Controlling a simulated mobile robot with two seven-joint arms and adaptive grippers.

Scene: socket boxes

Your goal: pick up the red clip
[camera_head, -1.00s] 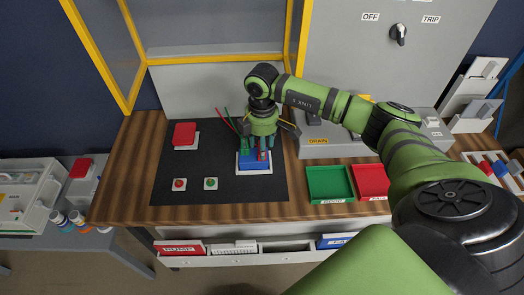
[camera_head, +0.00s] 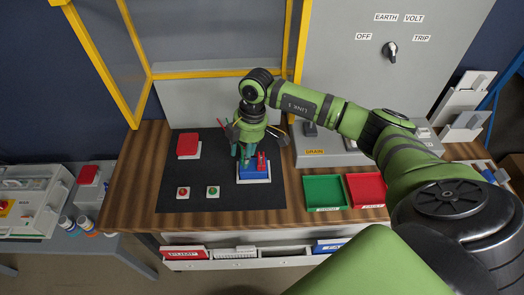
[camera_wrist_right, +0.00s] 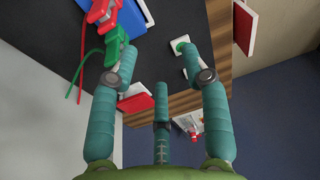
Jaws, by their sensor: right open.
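The red clip (camera_head: 262,160) stands on the blue socket box (camera_head: 256,174), which sits on the dark mat. The red clip (camera_wrist_right: 103,12) also shows at the top left of the right wrist view, with a green clip (camera_wrist_right: 113,46) beside it. Red and green leads hang from the clips. My right gripper (camera_head: 245,154) points down just left of the red clip, with its fingers spread and nothing between them. In the wrist view its left finger (camera_wrist_right: 126,58) is close to the green clip; whether they touch I cannot tell. My left gripper is not in view.
A red-topped box (camera_head: 188,144) is at the mat's back left. Green (camera_head: 324,191) and red (camera_head: 366,189) trays stand to the right. The mat's left middle is clear.

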